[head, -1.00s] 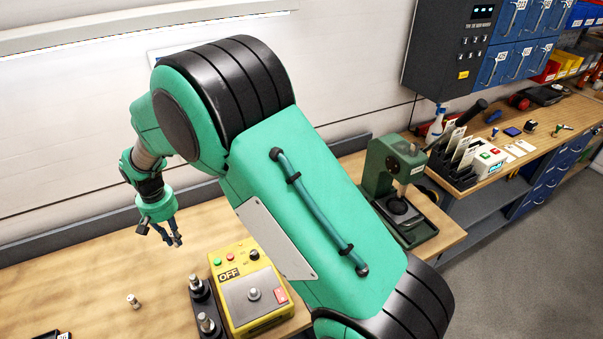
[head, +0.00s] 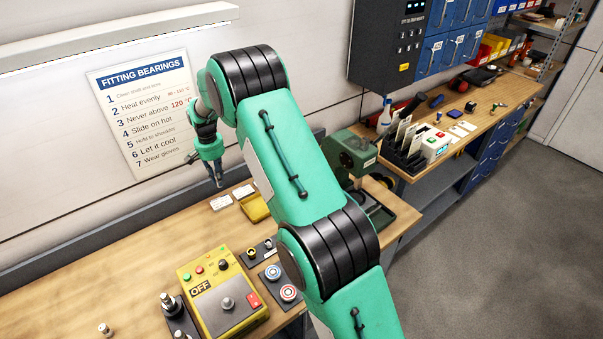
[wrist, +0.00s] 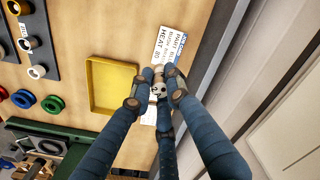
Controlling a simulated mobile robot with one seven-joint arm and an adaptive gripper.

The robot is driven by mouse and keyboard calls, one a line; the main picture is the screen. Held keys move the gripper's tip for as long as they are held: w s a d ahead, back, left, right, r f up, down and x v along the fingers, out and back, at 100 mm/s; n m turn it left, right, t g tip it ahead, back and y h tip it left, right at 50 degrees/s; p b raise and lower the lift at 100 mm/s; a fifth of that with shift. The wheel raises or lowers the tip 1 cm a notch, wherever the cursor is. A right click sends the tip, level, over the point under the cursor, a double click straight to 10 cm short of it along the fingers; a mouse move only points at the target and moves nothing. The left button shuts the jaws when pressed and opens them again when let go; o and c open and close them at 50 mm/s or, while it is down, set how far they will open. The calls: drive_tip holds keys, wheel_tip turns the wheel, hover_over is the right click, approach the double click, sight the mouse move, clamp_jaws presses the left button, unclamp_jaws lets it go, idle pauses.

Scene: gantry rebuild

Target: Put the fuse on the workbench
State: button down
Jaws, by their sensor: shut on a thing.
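My gripper (head: 218,185) hangs fingers-down over the far part of the wooden workbench (head: 130,262), near the wall. In the wrist view its blue-grey fingers (wrist: 159,88) are closed around a small pale cylinder with metal-looking ends, which I take for the fuse (wrist: 159,91). The fuse is mostly hidden by the fingers, and in the head view I cannot make it out. The gripper appears above the bench top, beside white printed cards (wrist: 168,46) and a shallow yellow tray (wrist: 92,82). The exact height is unclear.
A similar small pale cylinder (head: 105,330) stands at the bench's near left. A yellow control box (head: 222,300) marked OFF, dark post stands (head: 178,320) and ring holders (head: 272,272) lie nearer. A green press (head: 352,152) stands to the right. The left middle of the bench is clear.

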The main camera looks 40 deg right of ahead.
drive_tip(key=s+d+m+p, duration=0.1)
drive_tip(key=d+m, duration=0.3)
drive_tip(key=d, duration=1.7)
drive_tip(key=s+d+f+m+p, duration=0.1)
drive_tip(key=s+d+m+p, duration=0.1)
drive_tip(key=d, duration=1.9)
drive_tip(key=shift+s+d+f+m+p, duration=0.25)
drive_tip(key=shift+s+m, duration=0.35)
drive_tip(key=shift+m, duration=0.5)
drive_tip(key=shift+a, duration=0.1)
drive_tip(key=shift+f, duration=3.1)
drive_tip(key=shift+f+p, duration=0.3)
drive_tip(key=shift+f, duration=1.6)
drive_tip(key=shift+f, duration=0.1)
